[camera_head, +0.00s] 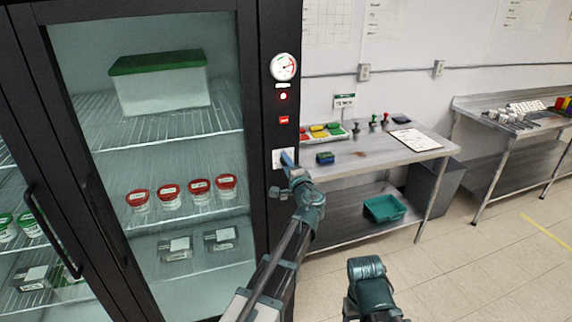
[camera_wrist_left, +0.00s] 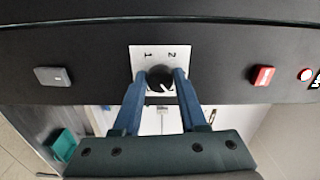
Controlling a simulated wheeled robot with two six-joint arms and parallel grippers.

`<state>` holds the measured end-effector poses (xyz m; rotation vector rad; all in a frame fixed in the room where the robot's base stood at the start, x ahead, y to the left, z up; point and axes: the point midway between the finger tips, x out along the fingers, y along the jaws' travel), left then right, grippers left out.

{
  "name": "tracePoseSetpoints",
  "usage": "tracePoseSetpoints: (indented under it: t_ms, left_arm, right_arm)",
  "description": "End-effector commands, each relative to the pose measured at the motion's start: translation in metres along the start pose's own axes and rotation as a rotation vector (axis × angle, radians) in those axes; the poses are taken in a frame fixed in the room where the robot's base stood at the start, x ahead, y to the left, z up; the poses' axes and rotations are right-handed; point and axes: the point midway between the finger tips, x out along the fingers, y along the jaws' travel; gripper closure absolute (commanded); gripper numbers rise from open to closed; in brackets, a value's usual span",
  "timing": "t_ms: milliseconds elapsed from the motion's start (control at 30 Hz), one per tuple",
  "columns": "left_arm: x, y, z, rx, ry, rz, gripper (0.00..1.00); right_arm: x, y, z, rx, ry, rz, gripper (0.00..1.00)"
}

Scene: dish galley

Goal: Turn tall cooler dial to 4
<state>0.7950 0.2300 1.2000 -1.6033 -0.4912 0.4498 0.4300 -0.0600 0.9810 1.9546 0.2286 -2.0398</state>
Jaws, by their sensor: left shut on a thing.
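The tall cooler (camera_head: 258,200) stands at the left with a black frame and glass doors. Its dial (camera_wrist_left: 157,74) is a black knob with a white pointer line on a white plate (camera_wrist_left: 137,59). The pointer line is toward the lower right of the knob there. My left gripper (camera_wrist_left: 160,84) is shut on the dial, one blue finger on each side. In the head view, my left gripper (camera_head: 288,160) hides the knob.
A round gauge (camera_head: 284,67), a red light (camera_head: 283,96) and a red switch (camera_head: 284,120) are above on the cooler's frame. A steel table (camera_head: 375,155) with trays and a clipboard stands close to the right. The floor (camera_head: 470,260) at right is clear.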

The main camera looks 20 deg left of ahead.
Motion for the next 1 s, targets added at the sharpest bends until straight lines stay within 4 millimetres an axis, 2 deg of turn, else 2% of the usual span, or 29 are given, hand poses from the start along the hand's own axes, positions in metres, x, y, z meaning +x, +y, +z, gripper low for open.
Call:
tracePoseSetpoints:
  t_ms: [300, 767, 800, 933, 1000]
  left_arm:
    - [-0.0008, 0.0006, -0.0003, 0.076, 0.001, 0.002, 1.00]
    - [-0.0010, 0.0008, -0.0003, 0.085, 0.001, 0.002, 1.00]
    - [-0.0010, 0.0008, -0.0003, 0.085, 0.001, 0.002, 0.53]
    - [-0.0008, 0.0006, -0.0002, 0.085, 0.001, 0.002, 0.30]
    - [-0.0006, 0.0005, -0.0001, 0.085, 0.001, 0.001, 0.30]
  right_arm:
    - [0.0002, 0.0000, 0.0000, 0.000, 0.000, 0.000, 0.30]
    - [0.0003, 0.0000, 0.0000, 0.000, 0.000, 0.000, 0.30]
    - [0.0003, 0.0000, 0.0000, 0.000, 0.000, 0.000, 0.30]
    - [0.0002, 0.0000, 0.0000, 0.000, 0.000, 0.000, 0.30]
    - [0.0001, 0.0000, 0.0000, 0.000, 0.000, 0.000, 0.30]
